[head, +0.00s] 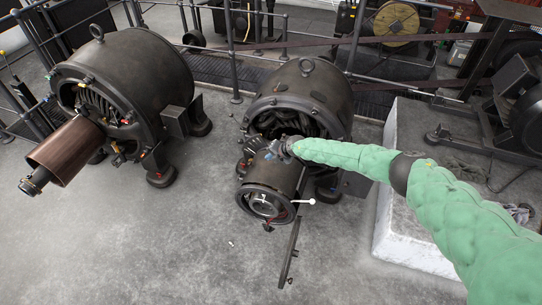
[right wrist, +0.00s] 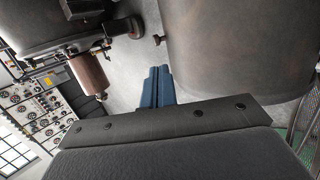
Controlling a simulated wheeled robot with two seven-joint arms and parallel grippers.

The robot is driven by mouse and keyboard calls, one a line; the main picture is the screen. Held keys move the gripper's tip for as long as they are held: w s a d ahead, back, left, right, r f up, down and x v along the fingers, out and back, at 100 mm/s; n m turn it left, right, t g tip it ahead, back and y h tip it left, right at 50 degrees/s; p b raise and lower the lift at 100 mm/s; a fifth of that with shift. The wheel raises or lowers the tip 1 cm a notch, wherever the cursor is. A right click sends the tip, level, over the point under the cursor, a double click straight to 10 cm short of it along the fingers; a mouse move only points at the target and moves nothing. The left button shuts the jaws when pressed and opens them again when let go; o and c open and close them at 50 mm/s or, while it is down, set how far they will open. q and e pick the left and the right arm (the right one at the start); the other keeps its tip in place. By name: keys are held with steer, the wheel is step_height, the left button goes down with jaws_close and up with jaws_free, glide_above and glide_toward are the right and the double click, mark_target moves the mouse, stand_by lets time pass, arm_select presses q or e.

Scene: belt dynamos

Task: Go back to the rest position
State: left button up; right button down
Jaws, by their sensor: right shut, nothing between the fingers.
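My right arm, in a green cover, reaches in from the right in the head view. Its gripper (head: 269,154) is over the front of the right dynamo (head: 300,95), by its open end and above the front cylinder. Whether it touches the dynamo I cannot tell. In the right wrist view the blue fingers (right wrist: 156,86) are together with nothing between them. A large dark cylindrical body (right wrist: 240,45) is close beside them on the right. My left gripper is in neither view.
The left dynamo (head: 130,75) has a copper-brown cylinder (head: 66,150) in front. A pale block (head: 405,235) stands under my right arm. A white-tipped lever (head: 303,201) and a dark bar (head: 290,250) are at the right dynamo's front. Railings run behind. The front-left floor is mostly clear.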

steer(key=shift+s+d+r, duration=0.15)
steer(key=shift+r, duration=0.1)
